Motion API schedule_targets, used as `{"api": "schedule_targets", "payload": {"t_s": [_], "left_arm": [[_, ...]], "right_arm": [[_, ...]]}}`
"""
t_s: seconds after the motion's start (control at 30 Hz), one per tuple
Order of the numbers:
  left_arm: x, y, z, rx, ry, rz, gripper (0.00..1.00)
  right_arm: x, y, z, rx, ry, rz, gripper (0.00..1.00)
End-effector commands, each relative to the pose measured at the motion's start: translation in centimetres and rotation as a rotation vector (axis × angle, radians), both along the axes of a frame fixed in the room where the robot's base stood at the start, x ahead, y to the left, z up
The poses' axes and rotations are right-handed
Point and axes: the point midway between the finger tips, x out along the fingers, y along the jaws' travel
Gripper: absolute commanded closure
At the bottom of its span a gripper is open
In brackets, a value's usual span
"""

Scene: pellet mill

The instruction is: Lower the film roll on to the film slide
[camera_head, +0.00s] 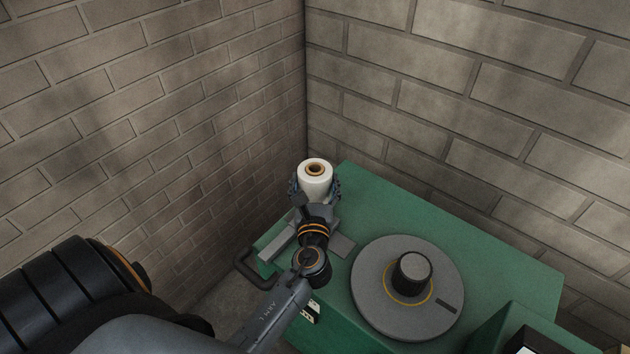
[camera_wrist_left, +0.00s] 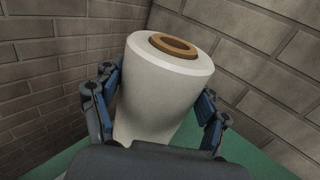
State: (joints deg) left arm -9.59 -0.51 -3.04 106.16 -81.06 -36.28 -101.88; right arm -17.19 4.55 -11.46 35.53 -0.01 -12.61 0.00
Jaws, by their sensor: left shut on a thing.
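The film roll (camera_head: 315,177) is white with an orange-brown core and stands upright near the room's corner, at the left end of the green table. My left gripper (camera_head: 315,187) is shut on it, with one finger on each side. The left wrist view shows the roll (camera_wrist_left: 165,90) between the two blue-padded fingers of my left gripper (camera_wrist_left: 160,105). A grey flat piece (camera_head: 343,246), perhaps part of the film slide, shows beside my wrist. My arm hides much of it. I cannot tell whether the roll touches anything below. My right gripper is not in view.
A grey round turntable (camera_head: 365,283) with a black knob (camera_head: 412,273) sits on the green table (camera_head: 500,254). A dark handle (camera_head: 247,266) sticks out at its left edge. Brick walls (camera_head: 200,100) close off the back. A green box (camera_head: 530,325) stands front right.

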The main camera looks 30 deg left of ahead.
Motion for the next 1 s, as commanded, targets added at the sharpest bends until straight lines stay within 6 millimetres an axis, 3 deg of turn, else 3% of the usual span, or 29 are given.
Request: {"api": "schedule_targets", "payload": {"t_s": [0.07,0.1,0.2,1.0], "left_arm": [[0.06,0.01,0.29,0.003,-0.004,0.000,0.89],[0.06,0.01,0.29,0.003,-0.004,0.000,0.22],[0.04,0.01,0.24,0.002,-0.003,0.000,0.02],[-0.11,-0.07,-0.03,-0.001,0.001,0.000,0.00]], "right_arm": [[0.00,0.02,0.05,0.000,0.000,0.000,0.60],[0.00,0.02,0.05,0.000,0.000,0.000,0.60],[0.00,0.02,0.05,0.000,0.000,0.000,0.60],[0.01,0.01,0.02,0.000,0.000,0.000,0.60]]}}
